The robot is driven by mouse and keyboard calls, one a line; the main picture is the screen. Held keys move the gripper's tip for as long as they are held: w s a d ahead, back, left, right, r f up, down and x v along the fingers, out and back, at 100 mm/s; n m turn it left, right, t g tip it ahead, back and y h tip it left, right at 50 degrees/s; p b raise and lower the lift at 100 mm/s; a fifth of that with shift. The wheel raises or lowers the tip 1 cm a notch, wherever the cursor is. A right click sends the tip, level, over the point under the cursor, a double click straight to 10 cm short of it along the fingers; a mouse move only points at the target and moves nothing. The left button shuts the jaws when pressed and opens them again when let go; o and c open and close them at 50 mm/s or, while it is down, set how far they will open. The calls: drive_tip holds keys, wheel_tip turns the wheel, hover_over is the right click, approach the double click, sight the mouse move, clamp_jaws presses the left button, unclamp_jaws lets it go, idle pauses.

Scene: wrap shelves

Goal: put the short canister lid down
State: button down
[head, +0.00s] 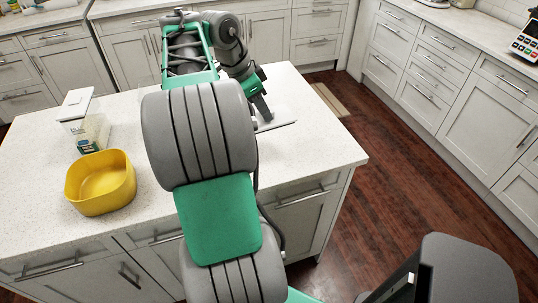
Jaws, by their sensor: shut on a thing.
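My gripper (264,110) is over the right part of the white island counter, pointing down. It is shut on a flat, pale lid (283,124), whose right part shows past the fingertips. The lid is level and close to the countertop; I cannot tell whether it touches it. My arm hides its left part.
A yellow bowl (100,183) sits near the front left of the island counter (309,150). The counter is clear to the right of and in front of the lid. Wooden floor (400,190) and drawer cabinets (440,75) lie beyond its right edge.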

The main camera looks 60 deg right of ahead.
sight(255, 122)
drive_tip(key=shift+s+d+m, duration=0.2)
drive_tip(key=shift+s+m, duration=0.1)
drive_tip(key=shift+s, duration=0.15)
drive_tip(key=shift+a+r+n+p, duration=0.5)
drive_tip(key=shift+a+r+p, duration=0.35)
drive_tip(key=shift+a+r, duration=3.2)
drive_tip(key=s+a+f, duration=0.5)
drive_tip(key=s, duration=0.2)
drive_tip(key=shift+m, duration=0.6)
drive_tip(key=w+d+f, duration=0.2)
drive_tip(key=d+f, duration=0.1)
drive_tip(key=d, duration=0.1)
drive_tip(key=w+d+f, duration=0.2)
drive_tip(key=d+f, duration=0.2)
drive_tip(key=w+d+f, duration=0.3)
drive_tip(key=d, duration=0.1)
drive_tip(key=shift+w+d+f, duration=0.1)
drive_tip(key=shift+d+f, duration=0.15)
drive_tip(key=shift+d, duration=0.1)
wheel_tip(255, 122, down, 3)
drive_tip(key=shift+r, duration=0.2)
